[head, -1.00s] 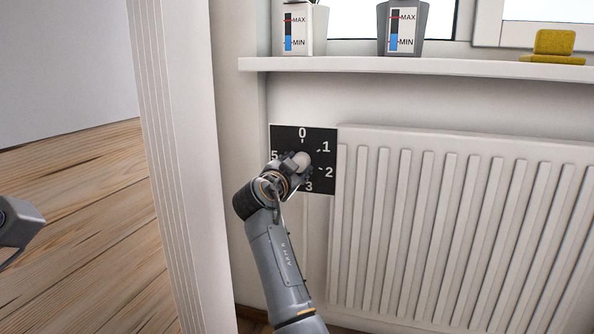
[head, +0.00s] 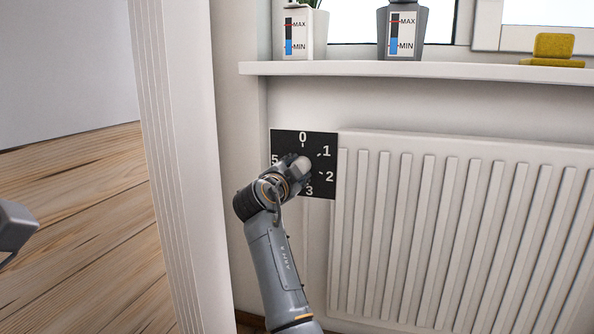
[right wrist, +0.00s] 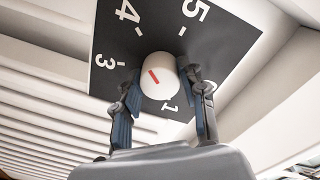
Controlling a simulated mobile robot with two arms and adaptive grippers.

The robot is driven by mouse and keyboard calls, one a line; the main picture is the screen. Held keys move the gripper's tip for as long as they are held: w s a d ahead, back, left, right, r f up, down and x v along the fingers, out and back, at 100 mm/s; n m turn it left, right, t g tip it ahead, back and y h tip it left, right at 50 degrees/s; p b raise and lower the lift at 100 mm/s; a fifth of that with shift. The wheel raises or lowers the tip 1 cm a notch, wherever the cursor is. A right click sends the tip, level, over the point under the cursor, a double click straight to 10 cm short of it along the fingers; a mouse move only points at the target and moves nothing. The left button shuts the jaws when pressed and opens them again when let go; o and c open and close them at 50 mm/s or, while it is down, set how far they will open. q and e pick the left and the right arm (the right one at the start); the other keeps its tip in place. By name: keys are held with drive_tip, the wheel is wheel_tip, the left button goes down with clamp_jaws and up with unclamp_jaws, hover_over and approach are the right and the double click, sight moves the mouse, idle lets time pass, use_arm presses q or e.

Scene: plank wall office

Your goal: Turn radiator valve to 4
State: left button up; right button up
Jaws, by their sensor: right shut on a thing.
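The radiator valve is a round white knob; it shows in the right wrist view (right wrist: 160,76) and partly in the head view (head: 302,164). It bears a short red line, whose upper-left end points roughly toward the 4. A black dial plate (head: 325,184) with white numbers lies behind it on the wall. In the right wrist view the plate (right wrist: 155,15) shows 3, 4, 5 and 1; other numbers are hidden. My right gripper (right wrist: 164,82) is shut on the knob, one finger on each side. A grey part of my left arm shows at the left edge; its fingers are out of frame.
A ribbed white radiator (head: 455,225) stands right of the dial. A white window sill (head: 400,69) with two pots (head: 291,33) (head: 402,30) and a yellow object (head: 553,46) is above. A white wall post (head: 180,180) stands to the left, close to my right arm.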

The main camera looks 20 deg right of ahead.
drive_tip(key=shift+r, duration=0.1)
drive_tip(key=o, duration=1.1)
drive_tip(key=shift+o, duration=0.2)
wheel_tip(320, 180, up, 10)
hover_over(297, 161)
